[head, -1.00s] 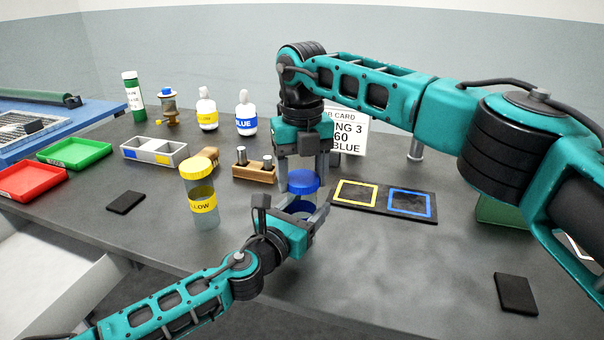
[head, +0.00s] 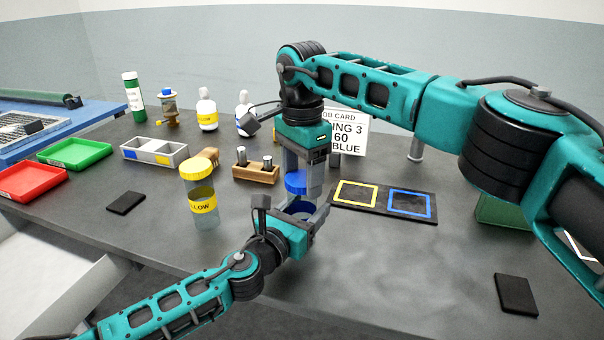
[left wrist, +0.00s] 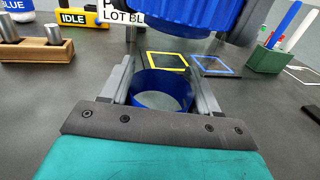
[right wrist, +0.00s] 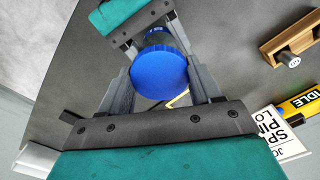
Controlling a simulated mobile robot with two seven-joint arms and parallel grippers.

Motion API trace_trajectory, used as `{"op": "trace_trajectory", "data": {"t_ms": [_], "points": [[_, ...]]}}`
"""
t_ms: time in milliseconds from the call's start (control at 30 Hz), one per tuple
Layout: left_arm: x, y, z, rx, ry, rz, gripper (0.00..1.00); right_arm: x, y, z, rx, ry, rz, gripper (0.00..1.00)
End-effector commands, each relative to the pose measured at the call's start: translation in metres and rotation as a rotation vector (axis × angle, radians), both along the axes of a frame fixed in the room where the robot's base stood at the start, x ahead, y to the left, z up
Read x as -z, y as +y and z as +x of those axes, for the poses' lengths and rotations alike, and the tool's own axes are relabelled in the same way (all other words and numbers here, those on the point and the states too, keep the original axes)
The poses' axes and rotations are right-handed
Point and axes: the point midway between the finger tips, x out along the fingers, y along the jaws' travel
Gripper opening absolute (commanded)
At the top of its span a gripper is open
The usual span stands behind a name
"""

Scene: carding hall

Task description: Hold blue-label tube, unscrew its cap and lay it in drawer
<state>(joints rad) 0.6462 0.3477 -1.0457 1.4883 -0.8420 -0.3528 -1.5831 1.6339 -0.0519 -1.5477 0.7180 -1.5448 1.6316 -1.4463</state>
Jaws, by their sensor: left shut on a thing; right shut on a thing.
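The blue-label tube (head: 300,207) stands upright, its blue band between the fingers of my left gripper (head: 293,212), which is shut on it. In the left wrist view the tube (left wrist: 161,92) shows an open, uncapped mouth. The blue cap (head: 296,183) is in my right gripper (head: 303,179), shut on it just above the tube. The cap also shows large at the top of the left wrist view (left wrist: 185,14) and in the right wrist view (right wrist: 159,75). A white box-like form (head: 55,270) is below the table's left front edge; I cannot tell whether it is the drawer.
A yellow-capped tube (head: 203,205) stands left of my left gripper. A wooden block with metal pegs (head: 256,173) and a job card (head: 345,133) are behind. A mat with yellow and blue squares (head: 384,201) lies right. The right front table is mostly clear.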

Motion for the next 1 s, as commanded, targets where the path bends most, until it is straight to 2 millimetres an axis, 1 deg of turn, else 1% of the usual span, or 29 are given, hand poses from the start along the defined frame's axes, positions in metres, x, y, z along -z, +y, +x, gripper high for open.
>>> {"op": "trace_trajectory", "data": {"t_ms": [100, 200, 300, 367, 1000], "points": [[0.0010, 0.0001, 0.0000, 0.000, 0.002, 0.001, 0.00, -0.0006, 0.0003, -0.0002, -0.227, 0.000, 0.000, 0.27], [0.0010, 0.0001, 0.0000, 0.000, 0.002, 0.001, 0.00, -0.0007, 0.0002, -0.0002, -0.403, -0.001, 0.001, 0.27], [0.0010, 0.0002, -0.0001, 0.000, 0.002, 0.001, 0.00, -0.0008, 0.0002, -0.0002, -0.538, 0.000, 0.001, 0.27], [0.0010, 0.0002, -0.0001, 0.000, 0.002, 0.001, 0.00, -0.0008, 0.0002, -0.0001, -0.594, 0.000, 0.000, 0.27], [0.0009, 0.0001, -0.0002, 0.000, 0.002, 0.001, 0.00, -0.0009, 0.0002, -0.0001, -0.606, 0.000, 0.000, 0.27]]}}
